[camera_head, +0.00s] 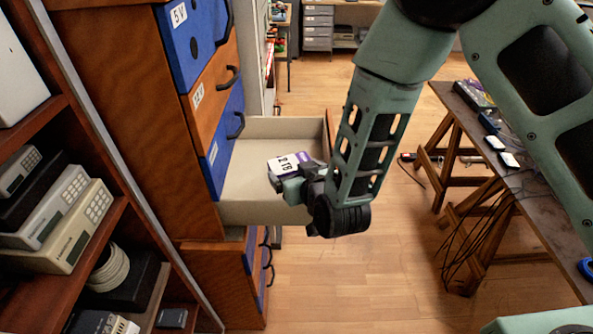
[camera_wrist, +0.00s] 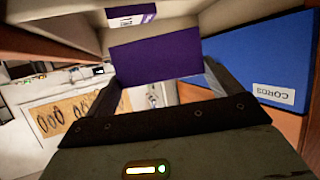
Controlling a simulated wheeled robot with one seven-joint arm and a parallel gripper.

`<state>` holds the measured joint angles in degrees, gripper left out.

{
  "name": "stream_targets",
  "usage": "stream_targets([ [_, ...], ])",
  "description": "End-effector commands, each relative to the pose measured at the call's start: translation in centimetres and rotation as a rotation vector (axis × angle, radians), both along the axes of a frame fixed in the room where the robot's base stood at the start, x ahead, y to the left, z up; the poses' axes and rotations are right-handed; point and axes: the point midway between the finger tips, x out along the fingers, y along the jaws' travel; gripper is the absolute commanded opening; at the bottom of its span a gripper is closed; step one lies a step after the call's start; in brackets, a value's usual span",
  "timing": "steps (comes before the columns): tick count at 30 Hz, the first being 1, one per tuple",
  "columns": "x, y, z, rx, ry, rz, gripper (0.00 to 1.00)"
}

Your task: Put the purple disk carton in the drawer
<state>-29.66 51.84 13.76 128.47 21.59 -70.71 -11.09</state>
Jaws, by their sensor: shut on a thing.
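The purple disk carton (camera_head: 294,161) has a white label reading "2 TB". My gripper (camera_head: 290,182) is shut on it and holds it over the open drawer (camera_head: 265,212), a pale-walled box pulled out to the right from the tall cabinet. In the wrist view the carton's plain purple face (camera_wrist: 155,57) shows between the dark jaws. A small purple and white patch (camera_wrist: 131,15) shows beyond it; I cannot tell what it belongs to. I cannot tell how far the carton is above the drawer floor, and my arm hides the drawer's right part.
A shut blue drawer (camera_head: 224,150) sits at the cabinet face; its label reads "CORDS" in the wrist view (camera_wrist: 274,95). A shelf (camera_head: 85,235) with devices stands at left. A trestle table (camera_head: 520,190) with cables stands at right. The floor between is mostly clear.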

Motion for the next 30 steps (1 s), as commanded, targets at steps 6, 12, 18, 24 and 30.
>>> stream_targets([
  [6, 0.0, 0.0, -0.6, 0.000, -0.001, 0.000, 0.65],
  [12, 0.0, 0.0, -1.1, 0.000, 0.000, 0.000, 0.65],
  [18, 0.0, 0.0, -1.2, 0.000, 0.001, 0.000, 0.99],
  [24, 0.0, 0.0, -1.2, 0.000, 0.001, 0.000, 1.00],
  [30, 0.0, 0.0, -0.1, 0.000, 0.001, 0.000, 1.00],
])
